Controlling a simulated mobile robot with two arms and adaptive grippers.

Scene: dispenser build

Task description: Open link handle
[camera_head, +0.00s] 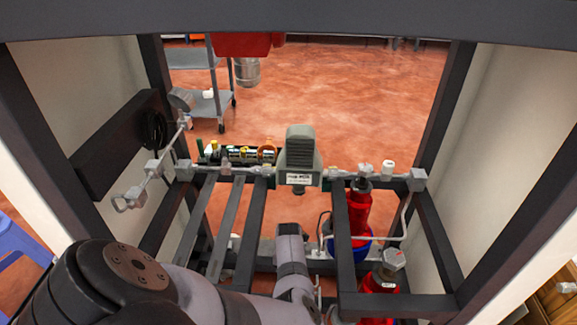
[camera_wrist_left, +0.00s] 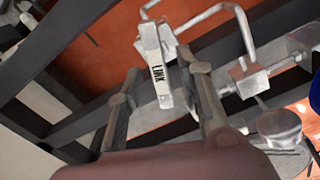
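The link handle (camera_wrist_left: 156,65) is a pale metal lever with a white label reading "LINK", in the upper middle of the left wrist view. My left gripper (camera_wrist_left: 168,88) is open, with one finger on each side of the handle's lower end. A gap shows between the handle and each fingertip, so I see no grip on it. In the head view my left arm comes in from the lower left and hides its own fingers and the handle's surroundings; I cannot make out the label there. My right gripper is in neither view.
A dark frame with crossbars (camera_head: 228,230) surrounds the work area. A grey-green pump head (camera_head: 299,155) sits on the far pipe. Red cylinders (camera_head: 357,210) stand right of my arm. A bent metal rod (camera_wrist_left: 232,12) and pipe fittings (camera_wrist_left: 252,80) lie close beside the handle.

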